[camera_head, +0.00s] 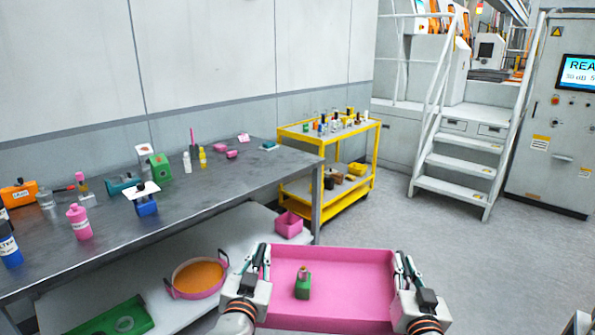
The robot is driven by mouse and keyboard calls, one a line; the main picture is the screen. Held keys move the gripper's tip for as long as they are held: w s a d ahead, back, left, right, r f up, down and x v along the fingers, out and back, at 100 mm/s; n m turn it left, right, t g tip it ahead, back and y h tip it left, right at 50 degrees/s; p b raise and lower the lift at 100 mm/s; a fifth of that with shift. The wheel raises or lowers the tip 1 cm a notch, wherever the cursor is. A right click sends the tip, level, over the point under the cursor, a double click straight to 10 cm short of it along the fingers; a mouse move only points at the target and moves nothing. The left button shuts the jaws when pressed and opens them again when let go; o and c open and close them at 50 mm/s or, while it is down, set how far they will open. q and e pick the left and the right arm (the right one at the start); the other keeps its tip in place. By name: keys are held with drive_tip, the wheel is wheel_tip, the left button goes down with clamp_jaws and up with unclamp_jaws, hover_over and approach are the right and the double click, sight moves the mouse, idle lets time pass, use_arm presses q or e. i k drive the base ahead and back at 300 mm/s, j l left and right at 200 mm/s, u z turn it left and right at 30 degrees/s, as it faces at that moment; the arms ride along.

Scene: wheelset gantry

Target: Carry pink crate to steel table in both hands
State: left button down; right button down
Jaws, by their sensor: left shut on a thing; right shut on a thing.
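The pink crate (345,285) is held level in front of me at the bottom middle of the head view. A small green object (303,288) with a light top stands inside it, left of the middle. My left gripper (262,262) is shut on the crate's left wall. My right gripper (402,268) is shut on its right wall. The crate's near side is partly cut off by the picture's lower edge. The steel table (245,176) runs along the wall to the left, its near right corner just beyond the crate.
Several bottles, a pink bottle (79,222) among them, and small devices stand on the table's left and back. Its right part is mostly bare. The lower shelf holds an orange-filled pan (198,277). A yellow cart (322,140), stairs (452,160) and clear floor lie right.

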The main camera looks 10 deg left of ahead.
sight(251, 172)
drive_tip(key=i+l, duration=0.1)
drive_tip(key=i, duration=0.35)
drive_tip(key=i+l, duration=0.15)
drive_tip(key=i, duration=0.3)
drive_tip(key=i+l, duration=0.1)
drive_tip(key=i, duration=2.55)
drive_tip(key=i+u, duration=0.1)
drive_tip(key=u, duration=0.2)
drive_tip(key=i+u, duration=0.1)
drive_tip(key=u, duration=1.35)
